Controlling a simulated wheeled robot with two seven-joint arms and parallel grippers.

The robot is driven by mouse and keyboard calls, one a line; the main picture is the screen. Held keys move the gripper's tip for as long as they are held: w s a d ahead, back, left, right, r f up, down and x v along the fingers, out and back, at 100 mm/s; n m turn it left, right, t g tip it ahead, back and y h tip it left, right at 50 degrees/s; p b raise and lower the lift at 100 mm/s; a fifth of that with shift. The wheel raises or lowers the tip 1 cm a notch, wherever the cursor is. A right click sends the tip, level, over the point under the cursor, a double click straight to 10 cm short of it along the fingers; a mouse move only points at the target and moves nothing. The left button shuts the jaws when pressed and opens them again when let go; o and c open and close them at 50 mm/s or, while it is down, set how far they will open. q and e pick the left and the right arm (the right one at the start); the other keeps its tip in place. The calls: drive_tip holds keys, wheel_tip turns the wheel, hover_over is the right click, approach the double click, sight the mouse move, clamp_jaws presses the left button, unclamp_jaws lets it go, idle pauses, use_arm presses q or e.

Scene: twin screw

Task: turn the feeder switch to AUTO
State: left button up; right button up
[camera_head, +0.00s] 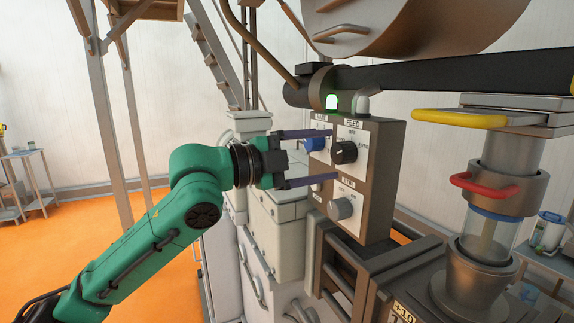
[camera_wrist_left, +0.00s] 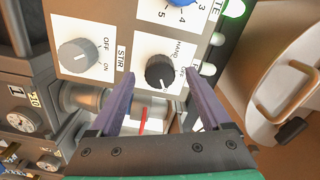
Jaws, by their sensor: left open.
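The feeder switch is a black round knob (camera_head: 345,152) on a white plate marked FEED, with AUTO printed at its right in the head view. It also shows in the left wrist view as a black knob (camera_wrist_left: 159,72) with a small white pointer mark; I cannot tell for sure which label the mark points to. My left gripper (camera_head: 330,156) is open, its two purple fingers reaching toward the panel. In the left wrist view the fingertips (camera_wrist_left: 160,76) stand on either side of the black knob, with gaps between. My right gripper is not in view.
The grey control box (camera_head: 383,170) also carries a blue dial (camera_head: 314,144) close to the upper finger and a grey STIR knob (camera_head: 341,208) below. A green lamp (camera_head: 332,102) is lit on top. A black bar (camera_head: 450,77) and a yellow handle (camera_head: 457,118) lie to the right.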

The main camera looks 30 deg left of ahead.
use_arm(q)
drive_tip(key=b+v, duration=0.8)
drive_tip(key=v, duration=0.4)
drive_tip(key=shift+s+a, duration=0.2)
drive_tip(key=shift+s, duration=0.15)
